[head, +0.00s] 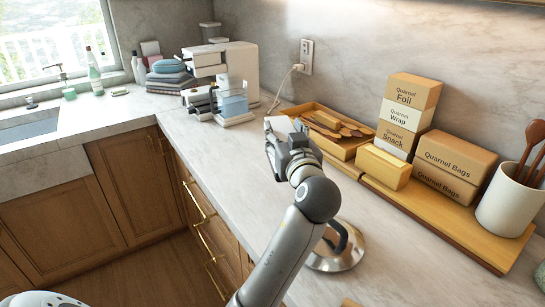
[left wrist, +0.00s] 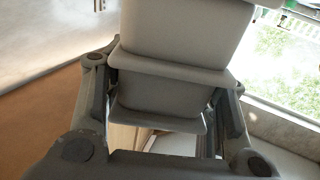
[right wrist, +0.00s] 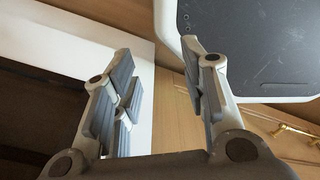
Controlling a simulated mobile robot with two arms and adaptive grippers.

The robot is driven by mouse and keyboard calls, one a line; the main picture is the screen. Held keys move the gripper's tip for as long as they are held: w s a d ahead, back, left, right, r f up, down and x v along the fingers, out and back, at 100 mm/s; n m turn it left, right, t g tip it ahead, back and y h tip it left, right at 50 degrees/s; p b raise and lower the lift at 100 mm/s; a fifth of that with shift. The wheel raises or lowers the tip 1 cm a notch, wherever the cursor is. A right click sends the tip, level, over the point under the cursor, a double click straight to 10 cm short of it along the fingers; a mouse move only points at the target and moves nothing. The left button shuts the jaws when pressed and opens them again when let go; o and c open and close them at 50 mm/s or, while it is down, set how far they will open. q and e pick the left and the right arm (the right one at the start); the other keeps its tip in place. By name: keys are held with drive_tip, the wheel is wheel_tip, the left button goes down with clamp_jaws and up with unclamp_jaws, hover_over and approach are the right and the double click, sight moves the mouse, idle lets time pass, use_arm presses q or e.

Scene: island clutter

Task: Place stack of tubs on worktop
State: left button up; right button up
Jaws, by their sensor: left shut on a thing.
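The stack of tubs (left wrist: 185,35) fills the upper middle of the left wrist view as grey, rimmed tubs one above another. My left gripper (head: 276,142) is shut on the stack, with one finger on each side of a lower tub (left wrist: 163,93). In the head view the gripper is over the worktop (head: 230,160), and only a pale part of the stack (head: 277,124) shows beyond it. I cannot tell whether the stack touches the worktop. My right gripper (right wrist: 163,95) is open and empty in the right wrist view; the head view does not show it.
A coffee machine (head: 232,68) stands behind the left gripper. A wooden tray of utensils (head: 335,146), labelled boxes (head: 398,115) and a utensil crock (head: 510,205) line the wall. A metal lid (head: 338,258) lies near the arm. Worktop left of the gripper is bare.

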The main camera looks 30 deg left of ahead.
use_arm(q)
drive_tip(key=w+a+f, duration=0.1)
drive_tip(key=a, duration=0.1)
drive_tip(key=w+a+p, duration=0.1)
drive_tip(key=a, duration=0.1)
drive_tip(key=w+a+f, duration=0.1)
drive_tip(key=a, duration=0.1)
drive_tip(key=shift+w+f, duration=0.3)
drive_tip(key=shift+f, duration=0.05)
drive_tip(key=w+a+f+p, duration=0.2)
drive_tip(key=w+a+f, duration=0.1)
drive_tip(key=f, duration=0.6)
drive_tip(key=shift+a+f, duration=0.2)
drive_tip(key=shift+a, duration=0.2)
use_arm(e)
drive_tip(key=r, duration=0.2)
drive_tip(key=s+r, duration=0.1)
drive_tip(key=shift+s+r, duration=0.2)
drive_tip(key=shift+r, duration=0.15)
use_arm(q)
drive_tip(key=shift+f, duration=0.1)
use_arm(e)
drive_tip(key=shift+f, duration=0.1)
use_arm(q)
drive_tip(key=o, duration=1)
drive_tip(key=shift+f, duration=0.1)
drive_tip(key=o, duration=0.5)
drive_tip(key=shift+c, duration=0.2)
use_arm(e)
drive_tip(key=shift+w, duration=0.3)
